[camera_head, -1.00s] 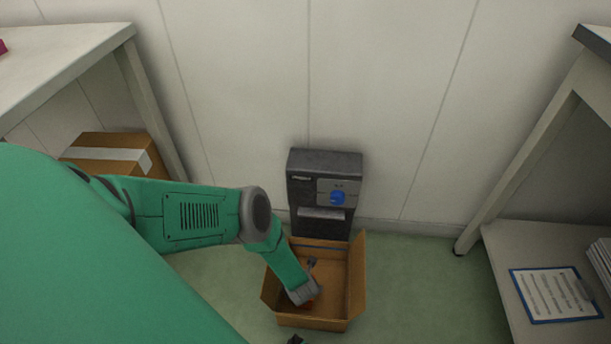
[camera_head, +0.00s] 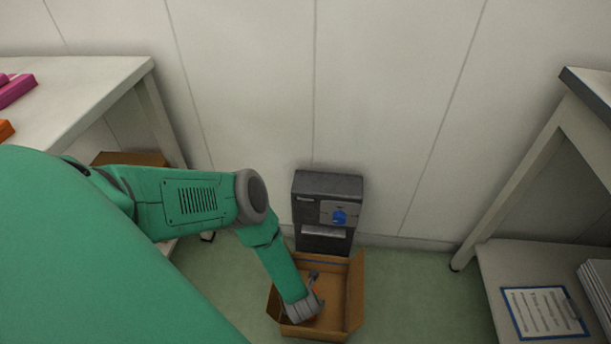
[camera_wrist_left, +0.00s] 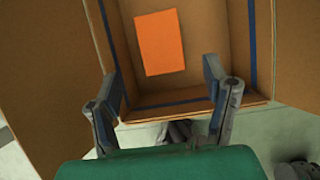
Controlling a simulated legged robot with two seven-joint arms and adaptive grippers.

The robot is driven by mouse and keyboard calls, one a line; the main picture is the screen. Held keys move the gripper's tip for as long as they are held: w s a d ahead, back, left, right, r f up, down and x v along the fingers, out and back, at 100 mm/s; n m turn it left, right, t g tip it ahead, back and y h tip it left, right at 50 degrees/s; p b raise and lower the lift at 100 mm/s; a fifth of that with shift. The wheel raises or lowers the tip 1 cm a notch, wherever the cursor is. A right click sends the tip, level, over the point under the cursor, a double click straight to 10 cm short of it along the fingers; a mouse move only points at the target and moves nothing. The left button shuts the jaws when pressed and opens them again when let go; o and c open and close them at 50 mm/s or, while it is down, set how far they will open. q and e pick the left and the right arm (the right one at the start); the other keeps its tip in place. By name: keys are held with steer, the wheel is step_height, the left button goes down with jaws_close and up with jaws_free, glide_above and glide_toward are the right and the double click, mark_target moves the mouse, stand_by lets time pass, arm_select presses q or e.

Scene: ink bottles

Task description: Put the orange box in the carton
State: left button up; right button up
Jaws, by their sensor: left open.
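The open carton (camera_head: 355,298) stands on the floor, its flaps spread. In the left wrist view, the orange box (camera_wrist_left: 160,42) lies flat inside the carton (camera_wrist_left: 205,50), apart from the fingers. My left gripper (camera_head: 303,308) reaches down into the carton in the head view and hides most of the box there. In the wrist view my left gripper (camera_wrist_left: 163,88) is open, its two fingers spread with nothing between them. My right gripper is not in view.
A black-and-grey machine (camera_head: 327,200) with a blue knob stands behind the carton. A table (camera_head: 95,90) at left bears pink boxes (camera_head: 15,88) and an orange item (camera_head: 5,130). A shelf at right holds a clipboard (camera_head: 543,312). Green floor is clear right of the carton.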

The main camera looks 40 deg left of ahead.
arm_select(q)
steer(key=s+d+r+m+h, duration=0.2)
steer(key=d+r+m, duration=0.4)
steer(key=m, duration=0.5)
steer(key=s+d+r+m+h, duration=0.25)
steer(key=r+m, duration=0.55)
steer(key=m, duration=0.4)
steer(key=s+a+r+m+g+y, duration=0.1)
steer(key=s+a+r+m, duration=0.4)
steer(key=r+m, duration=0.3)
steer(key=s+a+r+m+g+y, duration=0.1)
steer(key=s+a+r+m+g, duration=0.1)
steer(key=s+a+r+m, duration=0.3)
step_height(320, 180, up, 4)
steer(key=m, duration=0.7)
steer(key=shift+s+a+f, duration=0.15)
steer(key=shift+s+f, duration=0.05)
steer(key=shift+s, duration=0.1)
